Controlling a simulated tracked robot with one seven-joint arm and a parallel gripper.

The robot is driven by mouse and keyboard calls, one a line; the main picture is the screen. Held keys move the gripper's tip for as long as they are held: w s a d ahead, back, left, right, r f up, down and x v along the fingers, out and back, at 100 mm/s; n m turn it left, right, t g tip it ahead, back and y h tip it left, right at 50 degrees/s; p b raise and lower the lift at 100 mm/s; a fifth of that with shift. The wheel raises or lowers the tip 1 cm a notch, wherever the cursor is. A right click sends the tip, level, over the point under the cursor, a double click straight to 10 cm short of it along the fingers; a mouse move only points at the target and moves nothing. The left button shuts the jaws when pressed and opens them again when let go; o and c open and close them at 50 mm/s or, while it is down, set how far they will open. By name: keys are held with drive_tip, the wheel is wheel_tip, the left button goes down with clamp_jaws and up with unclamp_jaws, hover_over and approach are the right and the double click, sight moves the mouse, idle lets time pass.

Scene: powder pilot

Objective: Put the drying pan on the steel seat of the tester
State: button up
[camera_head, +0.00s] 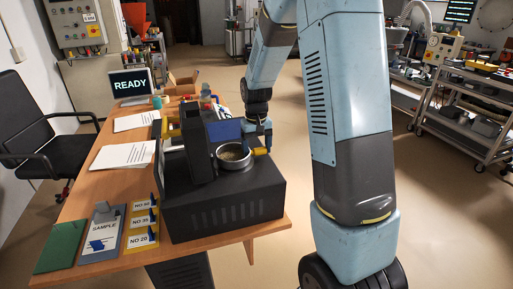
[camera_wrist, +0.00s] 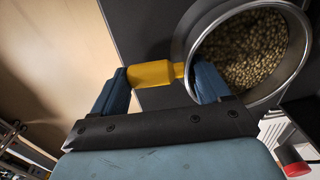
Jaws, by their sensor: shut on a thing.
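The drying pan (camera_head: 234,157) is a round metal pan with a yellow handle and many small tan granules inside. In the head view it is over the top of the dark grey tester (camera_head: 225,208), close to the upright black column. My gripper (camera_head: 266,143) comes down from behind on the right and is shut on the yellow handle. The wrist view shows the handle (camera_wrist: 150,74) between the two blue fingers and the pan (camera_wrist: 245,50) to the right, looking level. The steel seat is not visible; I cannot tell whether the pan touches the tester.
The tester stands on a wooden table (camera_head: 115,180). Labelled cards (camera_head: 141,222), a sample tray (camera_head: 103,228) and a green pad (camera_head: 60,247) lie at its left. Papers and a READY screen (camera_head: 130,84) are farther back. A black chair (camera_head: 38,130) stands at the left.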

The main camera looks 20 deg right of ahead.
drive_tip(key=shift+f, duration=0.45)
drive_tip(key=o, duration=1.4)
drive_tip(key=shift+c, duration=0.2)
drive_tip(key=shift+r, duration=7.05)
drive_tip(key=s, duration=1.6)
